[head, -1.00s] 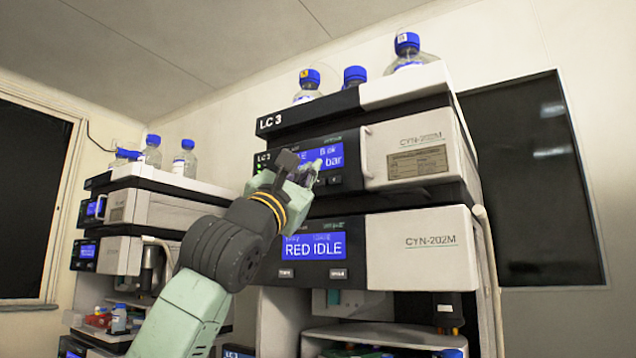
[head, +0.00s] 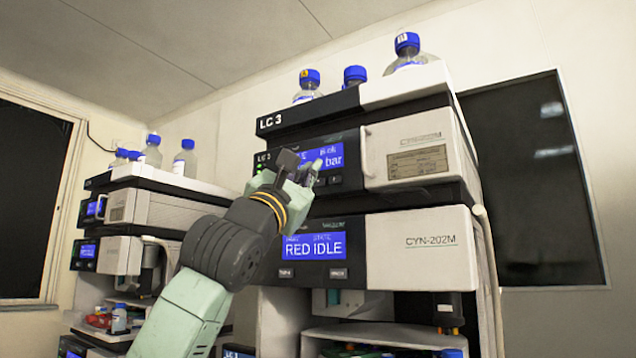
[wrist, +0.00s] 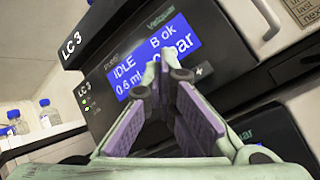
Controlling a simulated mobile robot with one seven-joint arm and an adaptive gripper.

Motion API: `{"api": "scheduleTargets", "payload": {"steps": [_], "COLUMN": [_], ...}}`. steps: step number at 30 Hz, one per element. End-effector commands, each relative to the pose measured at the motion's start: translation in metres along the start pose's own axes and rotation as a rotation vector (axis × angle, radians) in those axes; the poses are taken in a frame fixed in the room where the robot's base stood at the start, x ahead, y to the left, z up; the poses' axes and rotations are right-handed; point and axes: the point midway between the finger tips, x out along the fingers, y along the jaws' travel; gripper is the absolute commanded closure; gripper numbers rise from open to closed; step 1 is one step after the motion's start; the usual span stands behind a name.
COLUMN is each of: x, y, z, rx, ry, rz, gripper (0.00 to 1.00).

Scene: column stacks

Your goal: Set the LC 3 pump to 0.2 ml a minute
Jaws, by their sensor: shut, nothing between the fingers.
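The LC 3 pump (head: 350,138) is the upper module of the right-hand stack, with a dark front panel and a blue display (head: 331,157). In the wrist view the display (wrist: 125,72) reads "IDLE", "B ok", "0.6 ml" and a bar value partly hidden by my fingers. My gripper (head: 312,168) is shut and empty, its tips just in front of the panel at the display's lower edge. In the wrist view the fingertips (wrist: 160,62) overlap the display. A "+" button (wrist: 198,71) shows right of the tips; any button left of it is hidden. I cannot tell whether the tips touch the panel.
Below the pump is a module (head: 420,248) whose display reads "RED IDLE". Bottles with blue caps (head: 407,50) stand on top of the stack. A pale handle (head: 366,152) sticks out right of the pump display. A second stack (head: 150,208) stands at the left.

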Motion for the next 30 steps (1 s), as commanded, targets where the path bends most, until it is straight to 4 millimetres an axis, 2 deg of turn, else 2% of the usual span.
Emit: {"api": "scheduleTargets", "payload": {"steps": [30], "x": [0.0099], "y": [-0.0055], "z": [-0.0051], "rx": [0.0], "ry": [0.0], "rz": [0.0], "gripper": [1.0]}}
